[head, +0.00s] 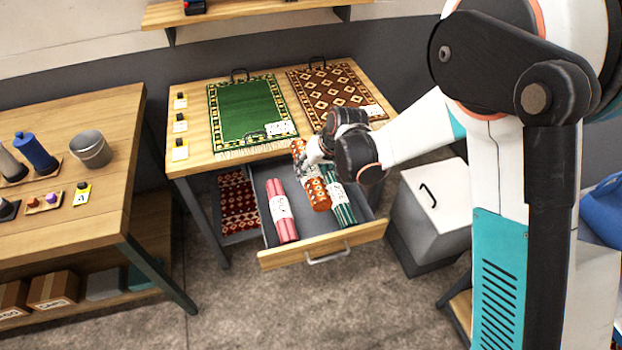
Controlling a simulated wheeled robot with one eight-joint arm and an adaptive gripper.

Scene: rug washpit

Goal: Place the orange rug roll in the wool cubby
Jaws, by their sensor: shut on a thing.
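The orange patterned rug roll (317,192) has a pale label. It is in or just above the open drawer (318,250), between a pink roll (281,212) and a dark green striped roll (339,203). I cannot tell whether the roll touches the drawer floor. No cubby can be clearly identified as the wool one.
The table above the drawer holds a green rug (242,110) and a brown diamond-patterned rug (330,88). Yellow tags (180,124) line its left edge. A grey bin (435,205) stands right of the drawer, a wooden workbench (70,215) at left. Bare floor lies in front.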

